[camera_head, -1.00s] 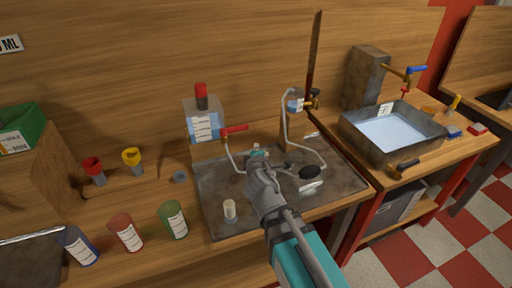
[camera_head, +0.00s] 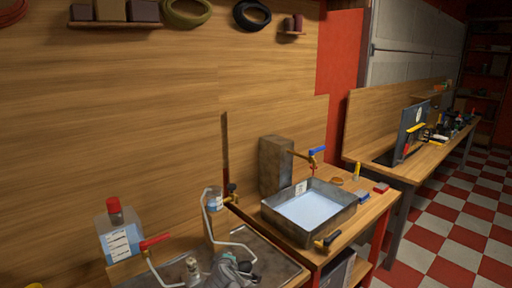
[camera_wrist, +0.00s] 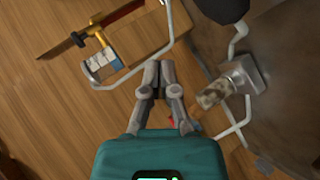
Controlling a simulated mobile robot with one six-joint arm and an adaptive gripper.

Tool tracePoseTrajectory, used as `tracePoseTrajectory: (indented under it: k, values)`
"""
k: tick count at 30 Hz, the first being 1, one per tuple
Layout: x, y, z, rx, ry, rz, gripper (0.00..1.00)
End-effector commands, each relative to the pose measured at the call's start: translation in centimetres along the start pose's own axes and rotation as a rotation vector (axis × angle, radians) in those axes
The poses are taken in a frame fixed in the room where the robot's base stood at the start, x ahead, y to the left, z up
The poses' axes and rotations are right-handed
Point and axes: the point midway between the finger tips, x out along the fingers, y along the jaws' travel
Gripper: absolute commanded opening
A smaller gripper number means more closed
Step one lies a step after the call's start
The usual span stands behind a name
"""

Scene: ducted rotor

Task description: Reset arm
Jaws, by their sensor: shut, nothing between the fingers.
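My gripper (camera_head: 232,268) shows at the bottom edge of the head view, over the metal tray (camera_head: 275,252), with the rest of my arm cut off by the frame. In the wrist view my gripper (camera_wrist: 159,66) has its two grey fingers together, with nothing held. A bent pale tube (camera_wrist: 95,78) and a small blue-and-white labelled bottle (camera_wrist: 100,62) with a brass valve lie up and left of the fingertips. A grey metal fitting (camera_wrist: 241,76) is to their right. I cannot tell the exact gap between the fingers and these parts.
A clear bottle with a red cap (camera_head: 113,208) and red-handled valve stands left of my gripper. A water basin (camera_head: 310,213) sits on the bench to the right. A tall dark post (camera_head: 225,150) rises behind the tray. The checkered floor (camera_head: 445,225) at right is clear.

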Motion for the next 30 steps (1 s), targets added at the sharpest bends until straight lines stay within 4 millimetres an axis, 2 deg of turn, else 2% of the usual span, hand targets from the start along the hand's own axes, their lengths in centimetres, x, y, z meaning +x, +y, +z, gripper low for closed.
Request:
tracePoseTrajectory:
  k: [1, 6, 15, 24, 30]
  values:
    - [0.2, 0.5, 2.1, 0.058, -0.055, -0.029, 0.0]
    - [0.7, 0.7, 8.3, 0.255, -0.225, -0.131, 0.0]
    - [-0.8, -0.2, 17.6, 0.598, -0.51, -0.314, 0.0]
    - [-4.5, -1.5, 24.1, 0.921, -0.767, -0.51, 0.0]
    - [-7.0, -2.0, 26.5, 1.087, -0.896, -0.627, 0.0]
